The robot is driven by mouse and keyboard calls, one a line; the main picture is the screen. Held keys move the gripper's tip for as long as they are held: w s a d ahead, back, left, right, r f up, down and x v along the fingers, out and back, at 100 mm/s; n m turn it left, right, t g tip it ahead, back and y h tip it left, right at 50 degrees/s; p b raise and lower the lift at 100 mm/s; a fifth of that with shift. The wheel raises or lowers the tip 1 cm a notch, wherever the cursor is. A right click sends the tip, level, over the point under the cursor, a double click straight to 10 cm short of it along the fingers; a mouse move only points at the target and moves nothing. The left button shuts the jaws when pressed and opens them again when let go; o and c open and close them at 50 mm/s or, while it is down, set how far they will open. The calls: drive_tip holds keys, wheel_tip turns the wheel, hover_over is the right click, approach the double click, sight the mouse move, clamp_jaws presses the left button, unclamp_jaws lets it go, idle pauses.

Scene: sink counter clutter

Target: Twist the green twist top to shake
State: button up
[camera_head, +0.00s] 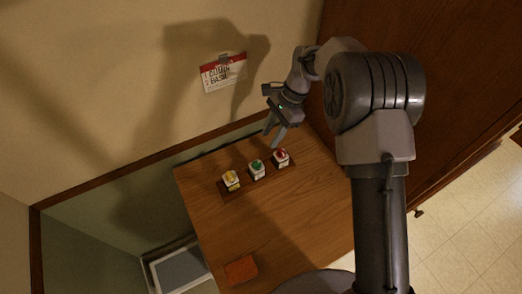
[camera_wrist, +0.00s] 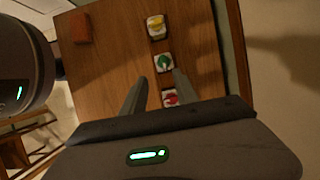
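The green twist top (camera_head: 257,164) sits on a white block in the middle of a row of three on the wooden table. It also shows in the wrist view (camera_wrist: 165,62), ahead of the fingertips. A yellow top (camera_head: 231,177) is to its left and a red top (camera_head: 281,154) to its right in the head view. My gripper (camera_head: 274,136) is open and empty, above the table near the red-topped block. In the wrist view my fingers (camera_wrist: 160,77) are spread apart, with the red top (camera_wrist: 170,97) partly hidden between them.
An orange-brown block (camera_head: 241,269) lies near the table's front edge. A red and white sign (camera_head: 223,73) hangs on the wall behind. The wooden table (camera_head: 310,200) is clear in front of the row. A framed panel (camera_head: 181,270) stands beside the table at left.

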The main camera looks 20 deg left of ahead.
approach(257, 162)
drive_tip(key=x, duration=0.8)
drive_tip(key=shift+s, duration=0.1)
clamp_jaws()
